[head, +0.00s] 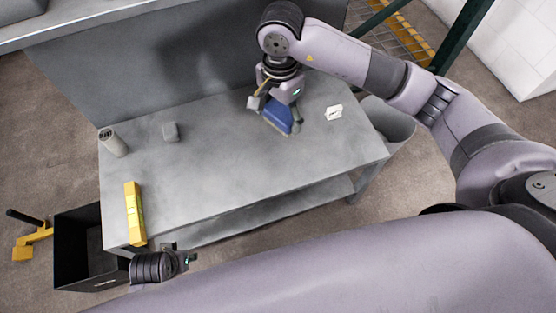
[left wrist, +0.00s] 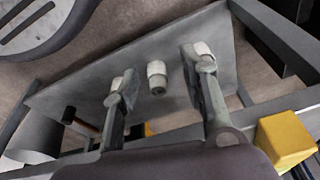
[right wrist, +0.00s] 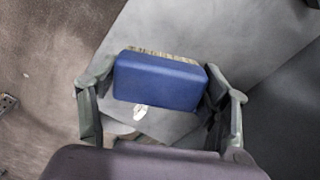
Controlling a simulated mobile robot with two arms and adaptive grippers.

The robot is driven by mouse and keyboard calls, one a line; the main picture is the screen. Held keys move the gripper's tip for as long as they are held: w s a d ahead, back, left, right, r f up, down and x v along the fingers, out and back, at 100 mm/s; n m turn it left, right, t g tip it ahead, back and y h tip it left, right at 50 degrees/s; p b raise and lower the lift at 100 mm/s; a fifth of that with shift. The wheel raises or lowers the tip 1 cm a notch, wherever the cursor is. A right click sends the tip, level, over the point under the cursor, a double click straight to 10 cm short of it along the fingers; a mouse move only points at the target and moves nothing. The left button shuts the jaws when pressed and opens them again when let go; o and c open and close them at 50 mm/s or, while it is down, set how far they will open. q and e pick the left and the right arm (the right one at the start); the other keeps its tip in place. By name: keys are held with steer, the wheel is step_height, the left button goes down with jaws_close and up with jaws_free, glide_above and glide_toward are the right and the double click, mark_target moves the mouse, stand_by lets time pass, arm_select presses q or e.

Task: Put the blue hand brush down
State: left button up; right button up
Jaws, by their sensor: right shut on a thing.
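The blue hand brush (head: 277,118) is at the back of the grey table (head: 225,160), held in my right gripper (head: 276,104). In the right wrist view, the brush's blue block (right wrist: 158,82) fills the space between the two fingers, and a pale strip of bristles shows along its far edge. I cannot tell whether the brush touches the tabletop. My left gripper (head: 188,258) is low at the table's front left edge. In the left wrist view its fingers (left wrist: 160,75) are wide apart with nothing gripped; a pale can stands beyond them.
The tabletop's middle is clear. A black crate (head: 72,222) stands left, a grey bin (head: 392,122) right. A wall backs the table.

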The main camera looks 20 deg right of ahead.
steer(key=shift+s+a+f+m, duration=0.1)
steer(key=shift+s+f+m, duration=0.05)
steer(key=shift+f+m, duration=0.2)
steer(key=b, duration=0.3)
glide_above(278, 164)
step_height(278, 164, down, 15)
steer(key=shift+s+f, duration=0.1)
steer(key=shift+f, duration=0.05)
step_height(278, 164, down, 4)
steer(key=shift+r, duration=0.15)
arm_select(q)
steer(key=w+v, duration=0.2)
steer(key=v, duration=0.9)
steer(key=shift+r+t, duration=0.3)
steer(key=shift+r, duration=0.1)
arm_select(e)
steer(key=shift+f, duration=0.35)
arm_select(q)
steer(key=shift+s+b, duration=0.1)
steer(key=shift+b, duration=0.2)
arm_select(e)
steer(key=shift+f, duration=0.1)
steer(key=o, duration=1.1)
arm_select(q)
steer(key=shift+r, duration=0.1)
